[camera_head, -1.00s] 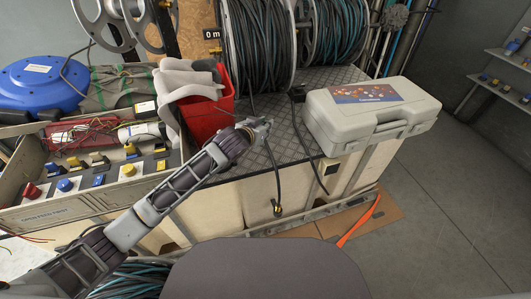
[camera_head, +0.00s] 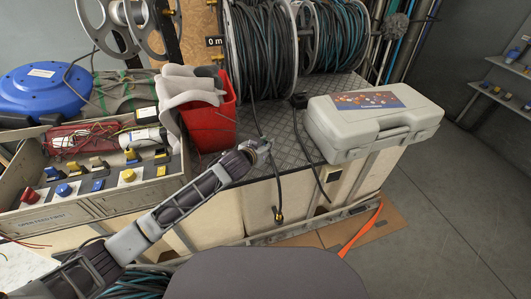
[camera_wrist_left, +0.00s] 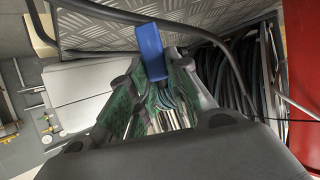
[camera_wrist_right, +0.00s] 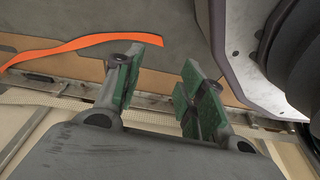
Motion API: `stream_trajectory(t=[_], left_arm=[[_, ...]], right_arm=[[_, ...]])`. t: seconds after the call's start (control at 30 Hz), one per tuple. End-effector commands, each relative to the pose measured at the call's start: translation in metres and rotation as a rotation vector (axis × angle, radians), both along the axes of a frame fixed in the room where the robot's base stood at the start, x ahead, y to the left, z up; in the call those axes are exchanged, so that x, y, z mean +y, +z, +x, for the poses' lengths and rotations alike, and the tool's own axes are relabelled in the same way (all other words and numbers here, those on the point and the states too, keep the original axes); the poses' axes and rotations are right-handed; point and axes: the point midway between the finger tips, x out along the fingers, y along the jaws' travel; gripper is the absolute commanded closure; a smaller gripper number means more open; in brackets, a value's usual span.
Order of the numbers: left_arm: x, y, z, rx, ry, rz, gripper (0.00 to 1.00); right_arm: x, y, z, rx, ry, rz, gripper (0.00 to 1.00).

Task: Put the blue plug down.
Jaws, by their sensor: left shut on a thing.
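The blue plug (camera_wrist_left: 150,50) shows between the fingertips of my left gripper (camera_wrist_left: 154,62) in the left wrist view. The gripper is shut on it, and the plug sticks out past the tips toward the chequered metal deck. In the head view my left gripper (camera_head: 259,147) is over the front part of the deck (camera_head: 285,160), right of the red bucket. The plug cannot be made out there, and I cannot tell whether it touches the deck. My right gripper (camera_wrist_right: 163,85) is open and empty in the right wrist view.
A red bucket (camera_head: 212,128) with pale gloves stands left of my left gripper. A grey case (camera_head: 375,125) lies to the right. A dark hose with a brass end (camera_head: 278,214) hangs over the front edge. A parts tray (camera_head: 60,212) is at left. Hose reels (camera_head: 262,50) stand behind.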

Motion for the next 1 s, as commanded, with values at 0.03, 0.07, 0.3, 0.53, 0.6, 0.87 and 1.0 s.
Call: stream_trajectory(t=[0.03,0.07,0.3,0.53,0.6,0.87,1.0], left_arm=[[0.000,0.000,0.000,-0.001,0.000,0.000,1.00],[0.000,0.000,0.000,-0.001,0.000,0.000,1.00],[0.000,-0.009,0.000,0.001,0.000,0.001,1.00],[0.000,-0.031,0.000,0.000,0.000,0.001,1.00],[0.000,-0.035,0.000,-0.002,-0.001,0.001,1.00],[0.000,-0.037,0.000,-0.002,-0.001,0.001,1.00],[0.000,-0.038,0.000,0.000,0.000,0.001,1.00]], right_arm=[[0.000,0.000,0.000,0.000,0.000,0.000,0.60],[0.000,0.000,0.000,0.000,0.000,0.000,0.60],[0.001,-0.001,0.000,0.006,0.000,0.000,0.60],[0.007,0.012,0.006,0.013,0.002,0.005,0.60],[0.009,0.017,0.009,0.012,0.003,0.007,0.60],[0.012,0.022,0.013,0.006,0.002,0.011,0.60],[0.011,0.019,0.009,0.014,0.002,0.009,0.60]])
